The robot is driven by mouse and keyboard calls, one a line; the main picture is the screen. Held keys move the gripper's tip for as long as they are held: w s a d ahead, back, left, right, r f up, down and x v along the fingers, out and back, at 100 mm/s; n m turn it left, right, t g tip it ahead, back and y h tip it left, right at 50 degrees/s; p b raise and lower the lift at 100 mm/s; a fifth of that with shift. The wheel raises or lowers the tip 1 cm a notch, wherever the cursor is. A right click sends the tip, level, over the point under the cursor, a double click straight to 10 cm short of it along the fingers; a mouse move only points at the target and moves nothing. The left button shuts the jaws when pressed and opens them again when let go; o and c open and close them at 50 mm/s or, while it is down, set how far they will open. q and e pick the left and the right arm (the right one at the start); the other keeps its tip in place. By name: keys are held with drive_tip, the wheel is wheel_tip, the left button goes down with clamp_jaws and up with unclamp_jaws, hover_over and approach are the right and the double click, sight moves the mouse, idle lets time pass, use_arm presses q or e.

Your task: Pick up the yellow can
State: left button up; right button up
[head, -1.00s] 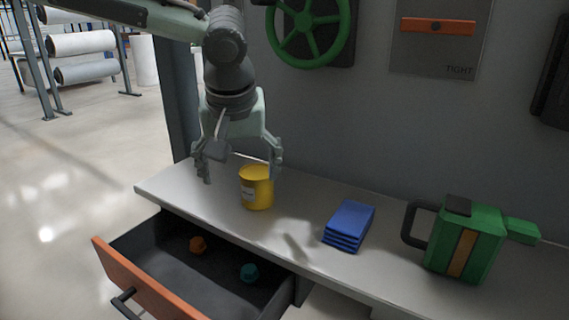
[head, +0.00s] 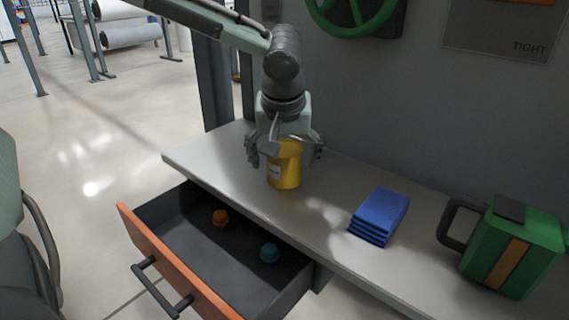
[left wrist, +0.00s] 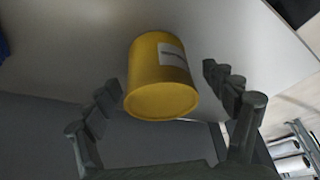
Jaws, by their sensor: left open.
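The yellow can (head: 287,172) stands upright on the grey worktop near its left end. A pale label shows on its side. My left gripper (head: 284,158) is open, with its fingers on either side of the can's upper part and a part of the gripper covering some of the top. In the left wrist view the can (left wrist: 160,85) lies between the spread fingers of the left gripper (left wrist: 165,105), with gaps on both sides. My right gripper is not in view.
A blue stack (head: 379,215) and a green can-like jug (head: 510,245) stand to the right on the worktop (head: 330,215). A green wheel (head: 357,15) is on the wall.

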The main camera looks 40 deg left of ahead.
use_arm(q)
drive_tip(key=c, duration=1.4)
drive_tip(key=shift+c, duration=0.9)
drive_tip(key=shift+r, duration=0.15)
